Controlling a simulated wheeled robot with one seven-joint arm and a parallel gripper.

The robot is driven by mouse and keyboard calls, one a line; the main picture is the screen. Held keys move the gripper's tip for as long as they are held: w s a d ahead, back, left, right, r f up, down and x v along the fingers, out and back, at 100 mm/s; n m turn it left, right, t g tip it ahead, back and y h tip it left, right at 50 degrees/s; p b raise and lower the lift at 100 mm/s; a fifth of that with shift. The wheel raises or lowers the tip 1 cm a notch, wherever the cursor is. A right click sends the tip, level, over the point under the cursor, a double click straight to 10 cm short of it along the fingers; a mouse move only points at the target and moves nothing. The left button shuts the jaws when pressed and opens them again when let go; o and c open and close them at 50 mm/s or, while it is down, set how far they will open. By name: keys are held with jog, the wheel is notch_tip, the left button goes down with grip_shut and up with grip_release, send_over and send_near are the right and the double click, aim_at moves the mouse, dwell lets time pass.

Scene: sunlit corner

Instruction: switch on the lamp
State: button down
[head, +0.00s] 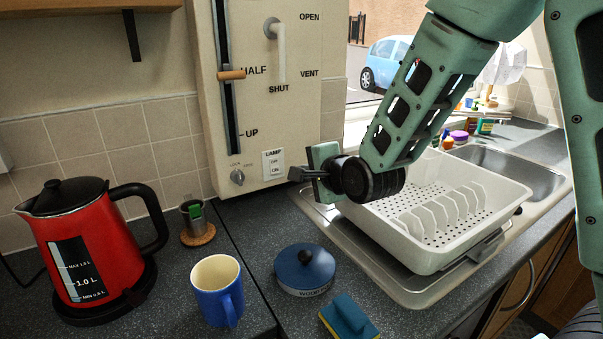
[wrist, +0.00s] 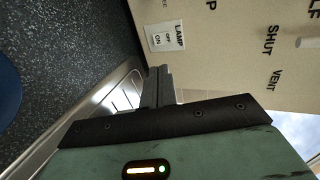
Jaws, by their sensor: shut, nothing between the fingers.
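The lamp switch (head: 273,164) is a small white plate labelled LAMP, with OFF above ON, low on the cream panel (head: 300,120). In the wrist view the lamp switch (wrist: 166,37) appears turned sideways, just beyond the fingertips. My gripper (head: 291,174) is shut and empty, pointing left, with its tips close to the lower right of the switch. In the wrist view my gripper (wrist: 160,72) shows its fingers together, a little short of the plate. I cannot tell which way the switch is set, or whether the tips touch the panel.
The panel also bears a knob (head: 237,177), a slider handle (head: 231,75) and a white lever (head: 279,50). A dish rack (head: 440,253) stands below my arm. A red kettle (head: 85,240), blue mug (head: 218,290), blue-lidded pot (head: 304,270) and sponge (head: 348,318) stand on the counter.

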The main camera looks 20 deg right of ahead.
aim_at(275, 173)
dwell(0.3)
jog(key=shift+s+f, duration=0.25)
jog(key=shift+f, duration=0.6)
jog(key=shift+w, duration=0.15)
jog(key=p+x, duration=0.1)
jog(key=x, duration=0.3)
jog(key=p+x, duration=0.1)
jog(key=x, duration=0.4)
jog(key=p+x, duration=0.1)
jog(key=x, duration=0.3)
jog(key=shift+w+a+r, duration=0.1)
jog(key=shift+w+r, duration=0.1)
jog(key=shift+w, duration=0.2)
jog(key=shift+f, duration=0.1)
